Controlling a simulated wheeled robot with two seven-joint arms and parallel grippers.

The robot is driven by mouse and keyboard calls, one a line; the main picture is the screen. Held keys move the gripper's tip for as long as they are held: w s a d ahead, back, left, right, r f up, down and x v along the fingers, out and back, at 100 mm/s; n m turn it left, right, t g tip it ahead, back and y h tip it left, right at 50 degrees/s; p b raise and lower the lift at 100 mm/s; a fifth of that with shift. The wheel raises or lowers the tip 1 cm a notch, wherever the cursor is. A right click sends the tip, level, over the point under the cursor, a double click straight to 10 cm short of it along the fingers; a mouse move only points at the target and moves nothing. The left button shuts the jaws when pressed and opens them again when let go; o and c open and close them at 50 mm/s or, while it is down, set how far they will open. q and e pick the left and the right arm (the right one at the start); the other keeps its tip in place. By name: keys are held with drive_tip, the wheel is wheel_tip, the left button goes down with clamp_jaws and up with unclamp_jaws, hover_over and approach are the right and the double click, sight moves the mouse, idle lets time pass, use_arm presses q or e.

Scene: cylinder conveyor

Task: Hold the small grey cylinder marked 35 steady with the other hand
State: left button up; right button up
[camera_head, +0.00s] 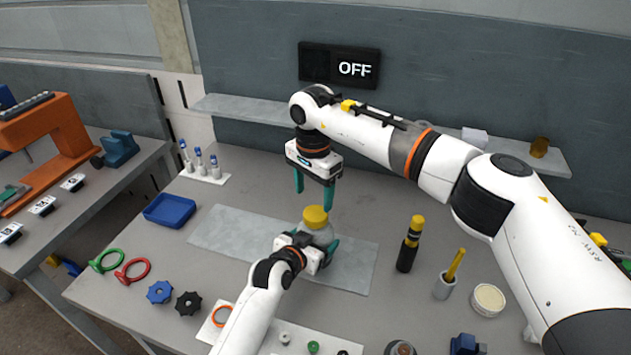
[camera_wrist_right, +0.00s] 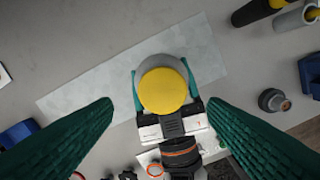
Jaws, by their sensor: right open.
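A small grey cylinder (camera_head: 319,232) with a yellow top stands upright on the pale mat (camera_head: 236,230); no marking 35 is readable. It also shows from above in the right wrist view (camera_wrist_right: 162,60). My left gripper (camera_head: 312,243) reaches in from the front, low on the cylinder, with one green finger at each side, closed on it. My right gripper (camera_head: 314,196) points down above and behind the cylinder, open and empty. In the right wrist view its two fingers frame the yellow top without touching it.
A blue tray (camera_head: 169,210) stands left of the mat. A black and yellow tool (camera_head: 409,244), a grey cup (camera_head: 444,286) and a round pale-topped container (camera_head: 488,299) stand to the right. Red and green rings and two knobs lie front left. A shelf (camera_head: 240,110) runs along the back.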

sight(315, 213)
drive_tip(key=m, duration=0.4)
drive_tip(key=shift+r+m, duration=0.15)
drive_tip(key=shift+m, duration=0.15)
drive_tip(key=m, duration=0.4)
drive_tip(key=shift+r, duration=0.2)
drive_tip(key=m, duration=0.7)
drive_tip(key=shift+r, duration=0.25)
drive_tip(key=m, duration=0.6)
drive_tip(key=shift+r+m, duration=0.2)
drive_tip(key=shift+m, duration=0.1)
drive_tip(key=m, duration=0.4)
drive_tip(key=shift+d+r, duration=0.15)
drive_tip(key=m, duration=0.4)
drive_tip(key=shift+r, duration=0.1)
drive_tip(key=shift+m, duration=0.3)
drive_tip(key=shift+f, duration=3.95)
drive_tip(key=shift+c, duration=0.4)
